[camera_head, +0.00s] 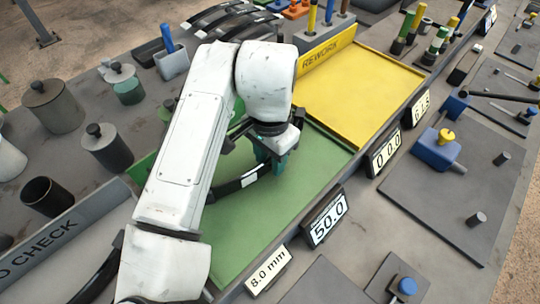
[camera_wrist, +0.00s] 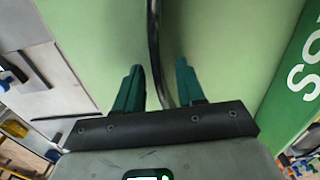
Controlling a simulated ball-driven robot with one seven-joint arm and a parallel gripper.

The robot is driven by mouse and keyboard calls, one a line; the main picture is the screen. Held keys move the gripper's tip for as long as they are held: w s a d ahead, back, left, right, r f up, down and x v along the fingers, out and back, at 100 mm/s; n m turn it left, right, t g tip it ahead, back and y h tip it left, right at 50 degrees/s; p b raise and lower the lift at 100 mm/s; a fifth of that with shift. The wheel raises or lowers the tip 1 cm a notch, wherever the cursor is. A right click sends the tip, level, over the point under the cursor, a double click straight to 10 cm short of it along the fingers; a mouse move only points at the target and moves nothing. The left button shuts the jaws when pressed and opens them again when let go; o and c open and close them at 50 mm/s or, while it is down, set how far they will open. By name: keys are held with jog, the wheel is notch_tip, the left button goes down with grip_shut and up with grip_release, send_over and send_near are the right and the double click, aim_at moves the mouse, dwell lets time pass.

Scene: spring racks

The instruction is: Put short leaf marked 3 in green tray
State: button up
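My gripper (camera_head: 272,165) is low over the green tray (camera_head: 270,205), with its teal fingers pointing down. A dark curved leaf (camera_head: 232,187) with a white label is at the tray, partly hidden behind my gripper and arm; I cannot read its mark. In the wrist view my gripper (camera_wrist: 160,75) has its fingers apart. The leaf (camera_wrist: 153,35) shows there as a thin dark strip, edge-on, running between the fingers with a gap on each side. Green tray surface (camera_wrist: 220,40) lies behind it.
A yellow REWORK tray (camera_head: 360,95) adjoins the green tray. Displays, including one reading 50.0 (camera_head: 328,218), line the front edge. Several dark leaves (camera_head: 225,18) lie on a rack at the back. Lidded pots (camera_head: 55,105) stand at left. The near part of the green tray is clear.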

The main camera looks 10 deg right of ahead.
notch_tip(320, 180, up, 12)
jog(key=shift+b, duration=0.3)
dwell(0.3)
